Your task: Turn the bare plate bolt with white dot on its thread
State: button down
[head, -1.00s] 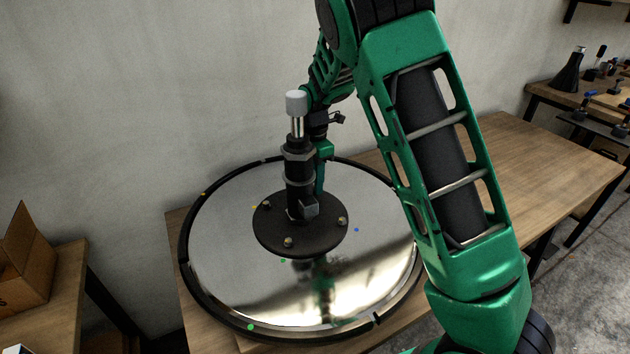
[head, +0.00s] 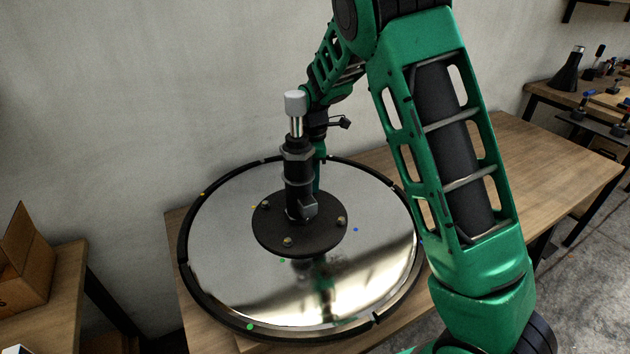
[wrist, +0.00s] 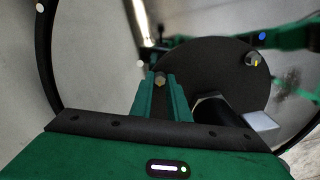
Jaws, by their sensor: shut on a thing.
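The round dark plate (head: 270,238) stands on a mirror-like disc and carries several brass bolts. In the wrist view, my gripper (wrist: 160,84) has its two green fingers closed around a brass bolt (wrist: 160,77) at the edge of the plate. A white dot (wrist: 141,65) lies on the disc just left of that bolt. In the head view, the black column hides this bolt and my fingertips; only a green strip of my gripper shows behind the column. The bolt's thread cannot be seen.
The black column (head: 298,168) with a grey cap rises from the plate's middle, close to my gripper. Another bolt (wrist: 252,59) sits near a blue dot (wrist: 262,36). The disc's black rim (head: 187,285) surrounds it. The wooden table (head: 500,160) is clear at right.

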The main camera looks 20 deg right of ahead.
jog(key=m, duration=0.6)
jog(key=shift+w+r, duration=0.2)
jog(key=shift+w, duration=0.1)
jog(key=m, duration=0.6)
jog(key=shift+m, duration=0.4)
jog(key=m, duration=0.6)
jog(key=c, duration=1.7)
grip_release()
jog(key=shift+s+f, duration=0.15)
notch_tip(320, 180, up, 11)
jog(key=shift+f, duration=0.1)
